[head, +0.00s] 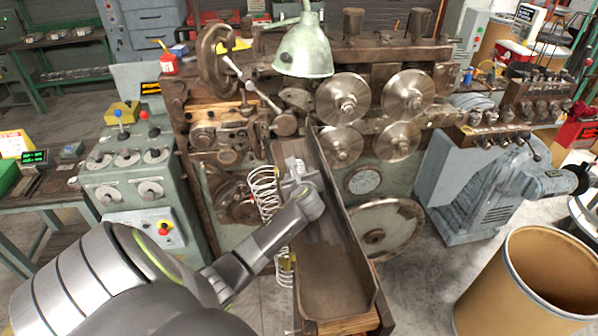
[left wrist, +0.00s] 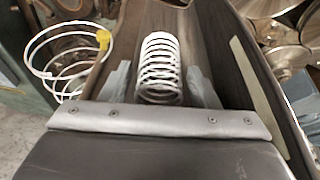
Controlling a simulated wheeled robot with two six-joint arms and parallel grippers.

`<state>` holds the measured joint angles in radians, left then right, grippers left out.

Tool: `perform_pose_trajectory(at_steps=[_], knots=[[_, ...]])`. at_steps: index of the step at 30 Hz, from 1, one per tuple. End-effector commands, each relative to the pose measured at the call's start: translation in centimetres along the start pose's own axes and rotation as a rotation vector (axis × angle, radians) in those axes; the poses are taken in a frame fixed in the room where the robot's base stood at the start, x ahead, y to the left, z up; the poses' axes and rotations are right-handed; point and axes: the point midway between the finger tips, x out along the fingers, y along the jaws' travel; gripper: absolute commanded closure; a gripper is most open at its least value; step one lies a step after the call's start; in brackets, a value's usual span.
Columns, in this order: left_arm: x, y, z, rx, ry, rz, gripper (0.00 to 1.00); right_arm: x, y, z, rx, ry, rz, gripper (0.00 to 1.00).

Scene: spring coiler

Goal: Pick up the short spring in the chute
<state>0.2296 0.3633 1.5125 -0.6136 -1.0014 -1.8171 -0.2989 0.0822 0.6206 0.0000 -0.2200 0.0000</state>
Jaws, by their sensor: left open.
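The short spring (left wrist: 160,68) is a white coil lying lengthwise in the chute (head: 335,275). In the left wrist view it sits between the two grey fingers of my left gripper (left wrist: 160,82). The fingers stand apart, with a small gap visible on each side of the coil. In the head view my left gripper (head: 297,185) is down in the upper part of the chute and largely hides the short spring. My right gripper is not in view.
A larger white spring (head: 263,190) hangs beside the chute's left wall; it also shows with a yellow tag in the left wrist view (left wrist: 62,68). The coiler's rollers (head: 343,97) and green lamp (head: 303,52) are behind. A brown drum (head: 510,290) stands at right. The lower chute is empty.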

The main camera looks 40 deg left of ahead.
Motion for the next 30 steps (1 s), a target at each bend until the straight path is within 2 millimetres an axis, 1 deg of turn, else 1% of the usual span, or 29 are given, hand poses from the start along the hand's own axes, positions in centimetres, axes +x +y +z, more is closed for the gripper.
perform_pose_trajectory(at_steps=[5, 12, 13, 19, 22, 26, 30], knots=[[0.0, 0.0, 0.0, 0.000, -0.001, 0.000, 0.45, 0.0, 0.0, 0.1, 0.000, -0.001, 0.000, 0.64], [0.0, 0.0, 0.0, 0.001, -0.001, 0.000, 0.76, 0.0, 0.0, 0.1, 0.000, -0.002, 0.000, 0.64], [0.0, 0.0, 0.0, 0.001, -0.001, 0.000, 0.79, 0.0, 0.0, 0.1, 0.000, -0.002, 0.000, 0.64], [0.0, 0.0, 0.1, 0.001, -0.001, 0.000, 0.79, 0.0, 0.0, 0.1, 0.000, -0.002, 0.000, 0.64], [-0.2, -0.1, 0.6, 0.000, -0.004, -0.002, 0.79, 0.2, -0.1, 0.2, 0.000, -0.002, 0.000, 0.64], [-0.8, -0.5, 2.1, -0.001, -0.006, -0.003, 0.79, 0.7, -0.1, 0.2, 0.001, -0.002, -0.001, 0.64], [-1.9, -1.2, 4.7, -0.001, -0.007, -0.005, 0.79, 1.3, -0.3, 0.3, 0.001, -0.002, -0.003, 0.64]])
